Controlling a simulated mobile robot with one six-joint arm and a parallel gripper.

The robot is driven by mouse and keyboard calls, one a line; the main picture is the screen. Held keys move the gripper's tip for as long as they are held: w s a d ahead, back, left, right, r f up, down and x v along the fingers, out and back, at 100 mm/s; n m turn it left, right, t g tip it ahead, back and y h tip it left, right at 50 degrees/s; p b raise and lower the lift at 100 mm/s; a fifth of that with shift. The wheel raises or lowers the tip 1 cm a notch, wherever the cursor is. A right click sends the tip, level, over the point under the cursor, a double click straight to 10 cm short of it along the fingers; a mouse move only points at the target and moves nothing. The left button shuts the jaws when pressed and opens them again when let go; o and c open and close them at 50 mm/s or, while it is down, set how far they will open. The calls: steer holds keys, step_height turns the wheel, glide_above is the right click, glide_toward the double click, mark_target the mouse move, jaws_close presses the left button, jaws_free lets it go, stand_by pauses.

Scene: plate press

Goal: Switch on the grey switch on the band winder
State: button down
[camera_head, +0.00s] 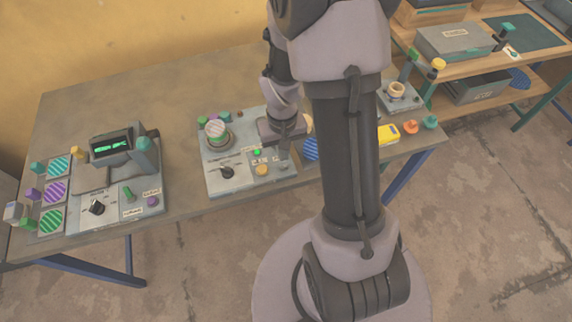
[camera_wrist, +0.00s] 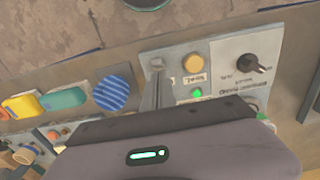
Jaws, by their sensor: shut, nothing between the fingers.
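The grey switch (camera_wrist: 157,63) is at the panel's edge in the wrist view, beside the yellow button. My gripper (camera_wrist: 155,82) is shut and empty, its narrow fingers pointing at the switch and overlapping it. I cannot tell whether they touch. In the head view my gripper (camera_head: 283,152) is low over the panel's right part, and the switch is hard to make out.
The winder also carries a yellow button (camera_wrist: 193,62), a lit green lamp (camera_wrist: 196,93) and a black knob (camera_wrist: 252,63). A blue striped disc (camera_wrist: 112,94) lies beside it. Another panel with a green display (camera_head: 110,146) stands at the left. Bare table separates the two panels.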

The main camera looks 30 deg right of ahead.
steer(key=shift+f+b, duration=0.75)
steer(key=shift+f, duration=0.15)
stand_by(0.3)
step_height(320, 180, up, 7)
steer(key=p, duration=0.5)
steer(key=a+r+t+b, duration=0.2)
steer(key=a+r, duration=0.3)
steer(key=r, duration=0.5)
steer(key=s+a+r+m+t+y+b, duration=0.1)
steer(key=s+a+r+t+y+b, duration=0.1)
steer(key=s+a+r, duration=0.7)
steer(key=shift+s+a+r+t, duration=0.25)
steer(key=shift+s+r+t, duration=0.6)
steer(key=shift+s, duration=0.3)
